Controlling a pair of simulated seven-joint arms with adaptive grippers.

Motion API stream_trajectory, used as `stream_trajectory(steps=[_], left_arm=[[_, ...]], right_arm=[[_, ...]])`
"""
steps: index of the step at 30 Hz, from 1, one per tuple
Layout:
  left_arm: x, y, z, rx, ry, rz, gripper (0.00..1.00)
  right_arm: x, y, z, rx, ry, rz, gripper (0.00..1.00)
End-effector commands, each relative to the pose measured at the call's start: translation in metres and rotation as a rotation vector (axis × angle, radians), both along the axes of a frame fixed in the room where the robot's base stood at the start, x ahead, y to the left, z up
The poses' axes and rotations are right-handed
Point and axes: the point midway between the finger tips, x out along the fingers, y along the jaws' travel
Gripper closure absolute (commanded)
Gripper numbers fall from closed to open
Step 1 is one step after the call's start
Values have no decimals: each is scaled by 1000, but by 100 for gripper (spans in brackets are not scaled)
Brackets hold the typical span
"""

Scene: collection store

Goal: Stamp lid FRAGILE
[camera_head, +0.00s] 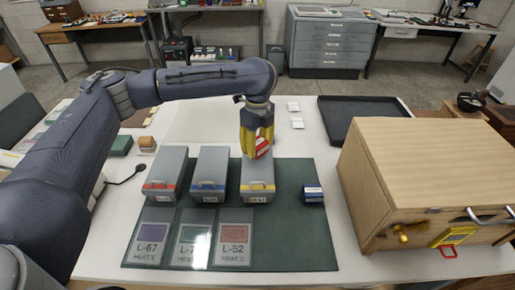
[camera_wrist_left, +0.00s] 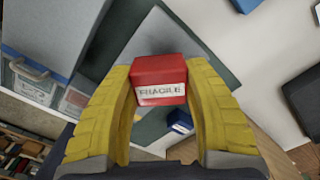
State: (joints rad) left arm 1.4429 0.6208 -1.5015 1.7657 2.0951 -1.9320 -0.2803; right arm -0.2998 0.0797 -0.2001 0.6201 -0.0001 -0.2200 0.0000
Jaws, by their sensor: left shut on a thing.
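A red stamp block (camera_head: 263,148) is held between the yellow fingers of my left gripper (camera_head: 257,140). Its white label reads FRAGILE in the left wrist view (camera_wrist_left: 160,75). The gripper is shut on it, above the back part of a grey lidded box with a yellow stripe (camera_head: 257,172). I cannot tell whether the stamp touches the lid. Two similar grey boxes, with a blue stripe (camera_head: 209,172) and a red stripe (camera_head: 166,172), stand to its left. A blue block with a white label (camera_head: 313,194) is to the right on the green mat (camera_head: 290,240). My right gripper is not in view.
Cards marked L-67 (camera_head: 151,238) and L-52 (camera_head: 233,246) lie in front of the boxes, with another between them. A large wooden cabinet (camera_head: 425,170) stands right. A black tray (camera_head: 360,108) is behind it. A green pad (camera_head: 122,145) and a small wooden block (camera_head: 147,144) lie left.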

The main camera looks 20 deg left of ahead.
Motion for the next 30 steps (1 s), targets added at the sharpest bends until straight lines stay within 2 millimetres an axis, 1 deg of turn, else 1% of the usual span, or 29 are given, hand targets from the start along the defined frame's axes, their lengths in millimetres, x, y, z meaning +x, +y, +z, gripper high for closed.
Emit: stream_trajectory(steps=[3, 19, 24, 30], left_arm=[[1, 0, 9, 0, -4, 0, 76], [0, 0, 43, 1, -3, -1, 76], [0, 0, 49, 1, -3, -1, 76], [0, 0, 50, 0, -1, -1, 76]], right_arm=[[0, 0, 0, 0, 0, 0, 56], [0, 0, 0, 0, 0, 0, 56], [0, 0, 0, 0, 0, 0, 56], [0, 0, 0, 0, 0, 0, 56]])
